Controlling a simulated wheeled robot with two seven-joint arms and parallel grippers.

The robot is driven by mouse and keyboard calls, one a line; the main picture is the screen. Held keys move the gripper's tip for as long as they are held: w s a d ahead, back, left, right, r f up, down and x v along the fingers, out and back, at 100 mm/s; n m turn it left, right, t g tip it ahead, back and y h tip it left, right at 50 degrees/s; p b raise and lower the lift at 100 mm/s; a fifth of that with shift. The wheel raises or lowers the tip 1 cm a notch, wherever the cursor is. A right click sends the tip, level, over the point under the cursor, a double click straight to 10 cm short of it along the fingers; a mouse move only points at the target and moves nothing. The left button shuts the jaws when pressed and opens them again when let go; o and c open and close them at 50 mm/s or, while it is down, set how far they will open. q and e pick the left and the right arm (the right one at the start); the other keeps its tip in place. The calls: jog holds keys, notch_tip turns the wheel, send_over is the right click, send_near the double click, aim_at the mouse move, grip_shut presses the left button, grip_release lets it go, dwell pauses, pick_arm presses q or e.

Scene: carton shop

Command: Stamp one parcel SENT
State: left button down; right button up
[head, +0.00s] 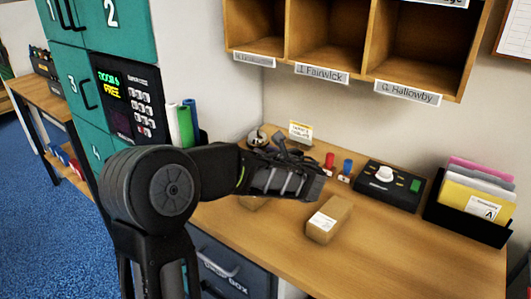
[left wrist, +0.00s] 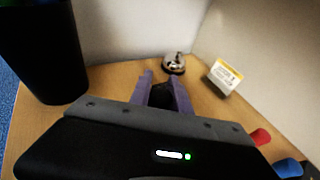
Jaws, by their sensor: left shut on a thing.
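A brown parcel (head: 328,218) lies flat on the wooden desk, in front of my left gripper (head: 283,150). My left gripper is above the desk. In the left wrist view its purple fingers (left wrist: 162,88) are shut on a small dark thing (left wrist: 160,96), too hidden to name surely. A red-handled stamp (head: 329,161) and a blue-handled stamp (head: 347,167) stand just right of the gripper. They also show at the lower right of the left wrist view. My right gripper is not in view.
A bell (left wrist: 174,64) and a small sign (left wrist: 224,76) stand at the back of the desk. A black device (head: 388,186) and a folder rack (head: 470,222) stand at the right. Pigeonholes (head: 330,75) hang above. The front right of the desk (head: 400,255) is clear.

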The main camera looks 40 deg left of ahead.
pick_arm(q)
jog(key=shift+f+b, duration=0.5)
jog(key=shift+f, duration=0.1)
dwell(0.8)
notch_tip(320, 180, up, 7)
jog(key=p, duration=0.5)
